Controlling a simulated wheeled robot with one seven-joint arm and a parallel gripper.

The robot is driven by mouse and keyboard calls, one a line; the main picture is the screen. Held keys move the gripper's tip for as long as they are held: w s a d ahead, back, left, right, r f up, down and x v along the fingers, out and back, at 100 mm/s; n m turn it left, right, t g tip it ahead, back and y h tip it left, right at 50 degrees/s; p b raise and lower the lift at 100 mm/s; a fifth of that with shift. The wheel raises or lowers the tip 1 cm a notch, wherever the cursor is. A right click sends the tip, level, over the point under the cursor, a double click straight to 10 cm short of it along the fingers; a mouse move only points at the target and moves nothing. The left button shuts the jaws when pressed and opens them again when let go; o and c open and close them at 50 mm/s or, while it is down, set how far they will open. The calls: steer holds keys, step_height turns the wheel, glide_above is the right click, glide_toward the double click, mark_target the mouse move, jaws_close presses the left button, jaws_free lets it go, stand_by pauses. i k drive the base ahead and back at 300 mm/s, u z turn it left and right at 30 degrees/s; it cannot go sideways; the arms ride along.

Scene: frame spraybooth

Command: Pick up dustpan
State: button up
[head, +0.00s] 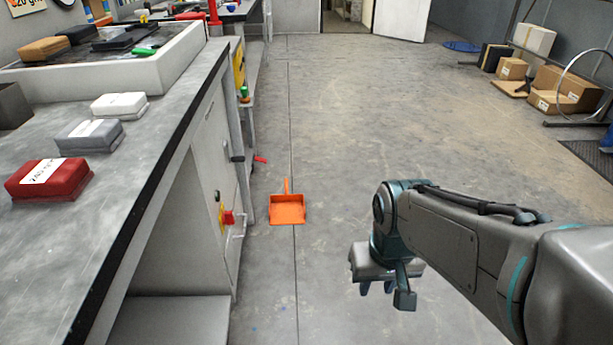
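An orange dustpan (287,210) lies on the grey concrete floor beside the workbench, with its handle pointing away from me. My gripper (384,290) hangs above the floor, right of the dustpan and nearer to me, well apart from it. Its fingers point down and are small and partly hidden by the wrist, so I cannot tell whether they are open or shut. I see nothing held in it.
A workbench (140,180) runs along the left, with red, grey and white blocks on top. A small red object (261,159) lies by the cabinet's foot. Cardboard boxes (565,90) stand at the far right. The floor (370,110) between is clear.

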mark_target(286, 209)
steer(key=z, duration=0.6)
steer(key=i, duration=4.25)
steer(key=u, duration=3.6)
steer(key=i, duration=0.5)
